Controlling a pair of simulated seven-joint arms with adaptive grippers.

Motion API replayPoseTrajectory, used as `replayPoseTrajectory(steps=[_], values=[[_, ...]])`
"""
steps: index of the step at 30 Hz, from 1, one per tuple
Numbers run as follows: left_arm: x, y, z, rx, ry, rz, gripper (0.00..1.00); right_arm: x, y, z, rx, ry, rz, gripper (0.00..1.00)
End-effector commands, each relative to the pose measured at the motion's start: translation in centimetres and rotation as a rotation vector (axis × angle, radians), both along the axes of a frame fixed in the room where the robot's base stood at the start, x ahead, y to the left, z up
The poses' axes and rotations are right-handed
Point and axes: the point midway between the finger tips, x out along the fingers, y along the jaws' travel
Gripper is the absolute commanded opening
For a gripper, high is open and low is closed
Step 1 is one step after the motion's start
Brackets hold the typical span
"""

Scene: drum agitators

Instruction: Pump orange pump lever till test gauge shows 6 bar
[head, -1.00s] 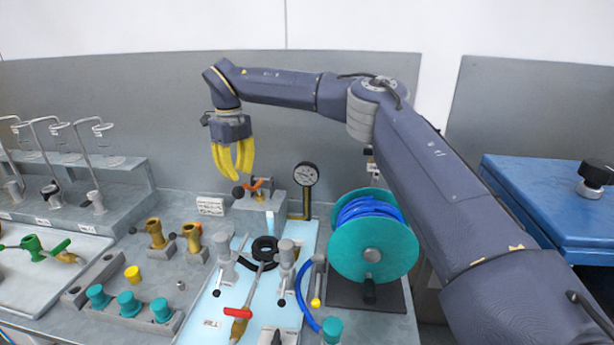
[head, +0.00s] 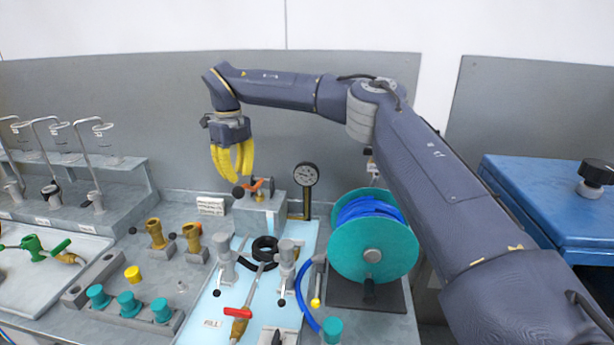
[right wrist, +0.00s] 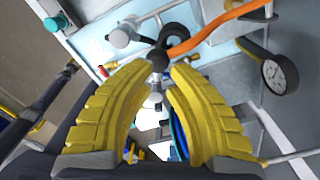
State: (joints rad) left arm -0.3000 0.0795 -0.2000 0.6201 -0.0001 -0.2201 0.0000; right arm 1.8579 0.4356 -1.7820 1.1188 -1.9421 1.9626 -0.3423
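The orange pump lever (head: 257,185) sits on a grey block at the back of the bench. Its dark round knob (head: 238,192) is at its left end. My right gripper (head: 236,179) points down just above the knob. In the right wrist view, the orange lever (right wrist: 205,30) runs from the upper right to its black knob (right wrist: 158,60), which shows between the two yellow fingertips. The fingers curve inward with a gap between them; contact with the knob is unclear. The test gauge (head: 306,174) stands right of the lever; its reading is too small to tell. My left gripper is out of view.
A teal hose reel (head: 345,262) stands right of the gauge, below my right arm. A blue panel (head: 262,229) with grey valves and a red handle (head: 238,313) lies in front of the lever. Yellow fittings (head: 155,232) stand to the left.

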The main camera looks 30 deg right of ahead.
Motion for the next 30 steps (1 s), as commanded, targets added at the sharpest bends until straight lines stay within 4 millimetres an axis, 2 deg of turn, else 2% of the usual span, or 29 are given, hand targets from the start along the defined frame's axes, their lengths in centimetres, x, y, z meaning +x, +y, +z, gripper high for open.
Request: replayPoseTrajectory(steps=[30], values=[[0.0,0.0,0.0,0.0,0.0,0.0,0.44,-0.5,0.1,-13.6,-0.006,-0.004,-0.003,0.13]])
